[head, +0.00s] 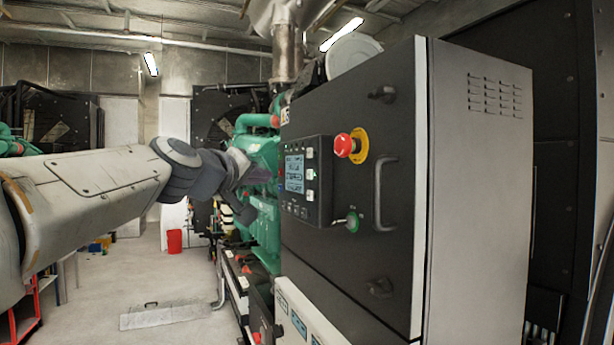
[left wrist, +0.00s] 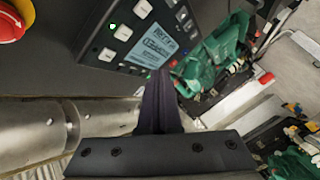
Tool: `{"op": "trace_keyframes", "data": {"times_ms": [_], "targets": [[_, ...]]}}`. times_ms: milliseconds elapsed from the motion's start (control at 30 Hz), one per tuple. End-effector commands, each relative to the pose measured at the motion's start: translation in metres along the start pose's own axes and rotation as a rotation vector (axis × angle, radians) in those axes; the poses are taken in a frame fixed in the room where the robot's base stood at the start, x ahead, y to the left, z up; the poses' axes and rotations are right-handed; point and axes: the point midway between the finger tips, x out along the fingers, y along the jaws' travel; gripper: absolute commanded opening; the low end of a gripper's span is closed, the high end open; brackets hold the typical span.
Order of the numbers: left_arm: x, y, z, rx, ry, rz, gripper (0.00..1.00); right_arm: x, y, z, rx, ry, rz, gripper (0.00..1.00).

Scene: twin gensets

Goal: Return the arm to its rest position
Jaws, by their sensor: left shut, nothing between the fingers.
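My left arm (head: 90,185) comes in from the left, stretched toward the dark control cabinet (head: 365,250). My left gripper (head: 262,170) is beside the left edge of the control panel (head: 312,181). In the left wrist view its dark fingers (left wrist: 159,95) are together with nothing between them, in front of the panel's lit screen (left wrist: 157,46). I cannot tell how far the tips are from the panel. My right gripper is in neither view.
A red emergency stop button (head: 344,145) on a yellow base, a green-tipped knob (head: 352,222) and a door handle (head: 384,193) stick out from the cabinet. A green engine (head: 262,225) stands behind it. A red bucket (head: 174,241) stands on open floor (head: 130,280).

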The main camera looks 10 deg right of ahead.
Motion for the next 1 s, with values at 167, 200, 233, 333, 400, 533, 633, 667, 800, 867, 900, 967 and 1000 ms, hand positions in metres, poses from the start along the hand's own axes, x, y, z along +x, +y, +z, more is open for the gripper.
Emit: {"op": "trace_keyframes", "data": {"times_ms": [167, 200, 233, 333, 400, 533, 633, 667, 800, 867, 900, 967, 1000], "targets": [[0.000, 0.000, 0.000, 0.000, 0.000, 0.000, 0.00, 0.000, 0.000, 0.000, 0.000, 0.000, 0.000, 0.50], [0.000, 0.000, 0.000, 0.000, 0.000, 0.000, 0.00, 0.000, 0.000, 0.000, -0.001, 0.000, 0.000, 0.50], [0.000, 0.000, 0.001, 0.001, -0.003, -0.001, 0.00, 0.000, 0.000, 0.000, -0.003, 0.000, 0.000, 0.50], [0.001, -0.006, 0.021, 0.017, -0.048, -0.016, 0.00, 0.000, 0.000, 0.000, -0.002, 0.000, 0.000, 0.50], [-0.001, -0.013, 0.049, 0.043, -0.116, -0.039, 0.00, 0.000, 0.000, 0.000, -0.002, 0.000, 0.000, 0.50], [-0.015, -0.040, 0.132, 0.125, -0.320, -0.103, 0.00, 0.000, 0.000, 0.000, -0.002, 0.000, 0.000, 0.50], [-0.041, -0.068, 0.201, 0.206, -0.500, -0.159, 0.00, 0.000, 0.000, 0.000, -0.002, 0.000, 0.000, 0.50], [-0.050, -0.076, 0.221, 0.231, -0.554, -0.175, 0.00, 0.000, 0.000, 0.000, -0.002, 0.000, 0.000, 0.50], [-0.106, -0.119, 0.302, 0.359, -0.803, -0.246, 0.00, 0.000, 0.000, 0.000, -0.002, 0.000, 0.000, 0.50], [-0.136, -0.140, 0.332, 0.418, -0.909, -0.277, 0.00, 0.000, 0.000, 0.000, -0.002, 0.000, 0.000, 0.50], [-0.156, -0.153, 0.350, 0.460, -0.979, -0.296, 0.00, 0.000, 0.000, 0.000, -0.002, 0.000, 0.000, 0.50], [-0.188, -0.174, 0.372, 0.521, -1.081, -0.325, 0.00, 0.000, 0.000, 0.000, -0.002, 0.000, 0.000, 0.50], [-0.209, -0.188, 0.385, 0.563, -1.144, -0.343, 0.00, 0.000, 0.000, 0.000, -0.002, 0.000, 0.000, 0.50]]}}
